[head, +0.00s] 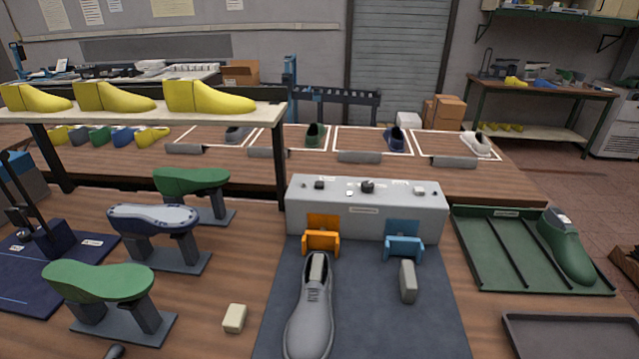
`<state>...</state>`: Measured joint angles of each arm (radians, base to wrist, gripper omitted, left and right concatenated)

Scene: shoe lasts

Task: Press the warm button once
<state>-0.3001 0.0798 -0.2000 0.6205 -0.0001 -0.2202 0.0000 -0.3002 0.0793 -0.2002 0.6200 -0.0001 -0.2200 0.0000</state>
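A grey control box (368,208) stands on the table right of centre. Its top carries a dark round knob (367,186), a small black part (320,184) and several small pale parts. Their labels are too small to read, so I cannot tell which one is the warm button. A small label plate on the box front is also unreadable. Neither of my grippers is in view.
In front of the box are an orange bracket (321,240), a blue bracket (404,247) and a grey shoe (312,308) on a dark mat (375,325). Sole-topped stands (98,280) fill the left.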

